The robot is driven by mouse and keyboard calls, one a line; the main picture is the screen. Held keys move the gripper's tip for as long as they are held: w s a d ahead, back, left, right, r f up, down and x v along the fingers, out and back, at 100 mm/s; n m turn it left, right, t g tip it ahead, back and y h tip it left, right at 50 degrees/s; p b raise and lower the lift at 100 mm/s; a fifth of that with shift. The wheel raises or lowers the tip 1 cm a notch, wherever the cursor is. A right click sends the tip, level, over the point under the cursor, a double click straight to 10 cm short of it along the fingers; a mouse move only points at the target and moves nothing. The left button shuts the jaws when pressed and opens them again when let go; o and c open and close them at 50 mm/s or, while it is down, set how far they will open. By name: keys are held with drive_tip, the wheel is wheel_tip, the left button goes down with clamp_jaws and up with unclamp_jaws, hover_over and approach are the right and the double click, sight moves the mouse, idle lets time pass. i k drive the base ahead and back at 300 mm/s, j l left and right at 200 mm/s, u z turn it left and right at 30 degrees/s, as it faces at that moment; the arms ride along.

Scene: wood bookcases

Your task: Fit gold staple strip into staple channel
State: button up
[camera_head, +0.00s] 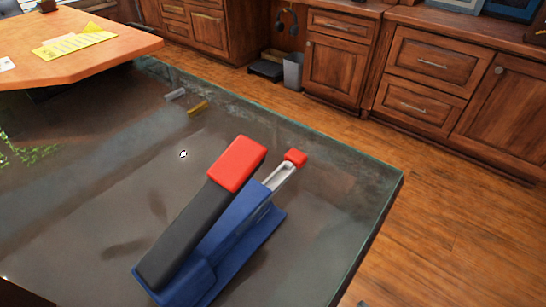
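A large stapler lies on the dark glossy table, with a black top arm (190,226), a red cap and a blue body (228,240). Its silver staple channel (281,177) sticks out toward the upper right and ends in a red tip (295,157). Part of the channel is hidden under the stapler's body. The gold staple strip (198,107) lies on the table near its far edge, up and left of the stapler and apart from it. My gripper is not in view.
A grey strip (175,95) lies left of the gold one. A small round black-and-white thing (183,154) is on the dark table (90,215). Green leaves (25,150) show at the left. An orange wooden desk (75,65) stands behind. Wood floor (465,225) is clear at the right.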

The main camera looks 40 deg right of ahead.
sight(295, 159)
drive_tip(key=k+u, duration=0.45)
drive_tip(key=k, duration=0.4)
